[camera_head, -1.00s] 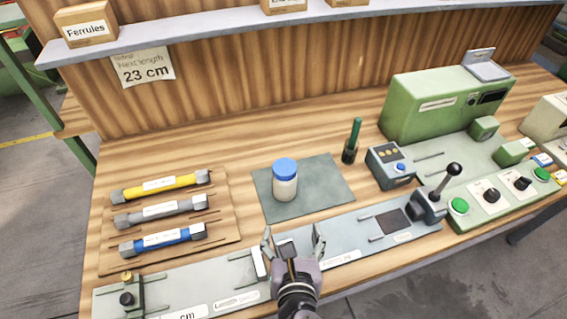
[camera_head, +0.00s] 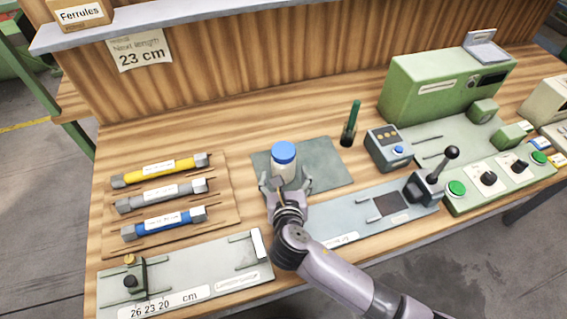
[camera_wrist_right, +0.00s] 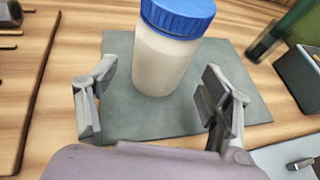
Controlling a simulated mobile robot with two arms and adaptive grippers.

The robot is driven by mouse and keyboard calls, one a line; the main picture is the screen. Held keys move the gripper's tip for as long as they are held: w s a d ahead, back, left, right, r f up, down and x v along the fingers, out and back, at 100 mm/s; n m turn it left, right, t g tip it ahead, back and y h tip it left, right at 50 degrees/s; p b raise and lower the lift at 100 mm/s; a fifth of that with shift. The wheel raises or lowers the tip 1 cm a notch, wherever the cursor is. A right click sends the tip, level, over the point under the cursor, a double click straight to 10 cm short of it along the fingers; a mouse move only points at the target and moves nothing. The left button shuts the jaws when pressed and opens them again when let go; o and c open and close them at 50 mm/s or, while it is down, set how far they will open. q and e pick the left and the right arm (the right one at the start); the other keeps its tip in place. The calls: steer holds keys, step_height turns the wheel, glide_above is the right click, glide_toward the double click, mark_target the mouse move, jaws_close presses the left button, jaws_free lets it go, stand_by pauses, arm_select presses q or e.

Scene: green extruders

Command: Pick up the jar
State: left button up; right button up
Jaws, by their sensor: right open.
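The jar (camera_head: 284,158) is pale with a ribbed blue lid and stands upright on a dark grey-green mat (camera_head: 325,165). My right gripper (camera_head: 287,186) is open at the near side of the jar, its two fingers spread to the left and right. In the right wrist view the jar (camera_wrist_right: 170,50) stands just beyond and between the fingertips of my right gripper (camera_wrist_right: 160,92), with a gap on both sides. In the head view the gripper hides the lowest part of the jar. My left gripper is not in view.
A green tool in a dark holder (camera_head: 350,128) stands right of the mat. A board with yellow, grey and blue tools (camera_head: 232,215) is at left.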

mark_target(284, 175)
steer(key=x, duration=0.4)
steer(key=shift+w+f, duration=0.1)
steer(key=shift+w, duration=0.1)
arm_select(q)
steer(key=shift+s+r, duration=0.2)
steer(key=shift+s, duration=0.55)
arm_select(e)
steer(key=shift+c, duration=0.3)
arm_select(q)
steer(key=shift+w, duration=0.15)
arm_select(e)
steer(key=c, duration=1.5)
steer(key=shift+c, duration=0.2)
step_height(284, 175, up, 20)
steer(key=p, duration=0.1)
steer(key=o, duration=1)
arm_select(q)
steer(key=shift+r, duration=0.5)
arm_select(e)
jaws_close()
